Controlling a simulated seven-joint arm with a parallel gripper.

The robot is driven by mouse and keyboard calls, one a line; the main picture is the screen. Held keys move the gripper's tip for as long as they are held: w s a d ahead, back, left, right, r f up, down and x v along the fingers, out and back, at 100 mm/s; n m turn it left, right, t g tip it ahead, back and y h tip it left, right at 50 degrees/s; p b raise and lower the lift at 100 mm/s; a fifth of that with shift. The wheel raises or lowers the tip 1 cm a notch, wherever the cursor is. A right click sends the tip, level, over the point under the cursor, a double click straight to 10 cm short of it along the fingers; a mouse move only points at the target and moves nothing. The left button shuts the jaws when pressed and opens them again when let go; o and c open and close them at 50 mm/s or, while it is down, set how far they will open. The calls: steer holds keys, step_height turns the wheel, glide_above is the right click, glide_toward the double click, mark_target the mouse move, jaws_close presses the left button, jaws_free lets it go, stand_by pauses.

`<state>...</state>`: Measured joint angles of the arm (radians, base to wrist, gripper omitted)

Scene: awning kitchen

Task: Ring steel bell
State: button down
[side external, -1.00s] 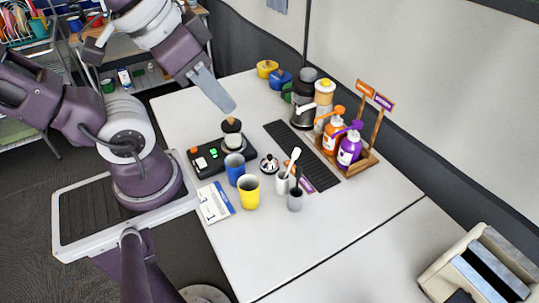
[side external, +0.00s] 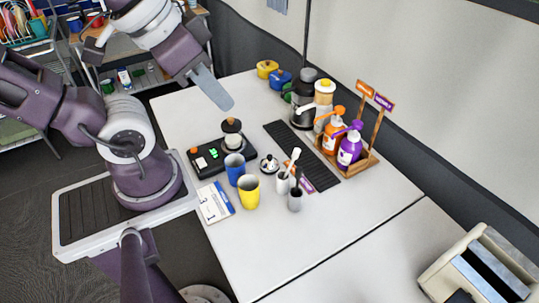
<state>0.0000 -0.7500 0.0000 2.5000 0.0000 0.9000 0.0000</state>
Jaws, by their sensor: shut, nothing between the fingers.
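The steel bell (side external: 269,164) is a small shiny silver dome with a dark knob. It stands on the white table, just right of a blue cup and left of the dark slatted mat. My gripper (side external: 229,106) is shut and empty, pointing down and to the right. In this view it appears up and to the left of the bell, apart from it, near the tamper-like object with a dark knob. Its height above the table is hard to judge from this single view.
A blue cup (side external: 235,168), a yellow cup (side external: 249,191), and white and grey holders (side external: 294,200) crowd around the bell. A black control box (side external: 208,158) lies left. Pump bottles (side external: 349,149) in a wooden rack stand right. The front table is clear.

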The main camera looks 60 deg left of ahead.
stand_by(0.8)
steer(key=w+a+f+m+t+y, duration=0.1)
steer(key=w+a+f+m+y, duration=0.2)
steer(key=w+a, duration=0.5)
steer(key=w+a+f+m+y, duration=0.1)
steer(key=w+a+f+m, duration=0.3)
steer(key=w+a, duration=0.5)
step_height(320, 180, down, 15)
steer(key=d+m+t+h, duration=0.1)
steer(key=d+m+h, duration=0.1)
steer(key=m+h, duration=0.4)
steer(key=shift+s+m+t+h, duration=0.35)
steer(key=shift+m+t+h, duration=0.05)
steer(key=shift+h, duration=0.5)
steer(key=shift+f, duration=0.1)
glide_above(266, 159)
steer(key=shift+f, duration=4.4)
steer(key=shift+f, duration=0.15)
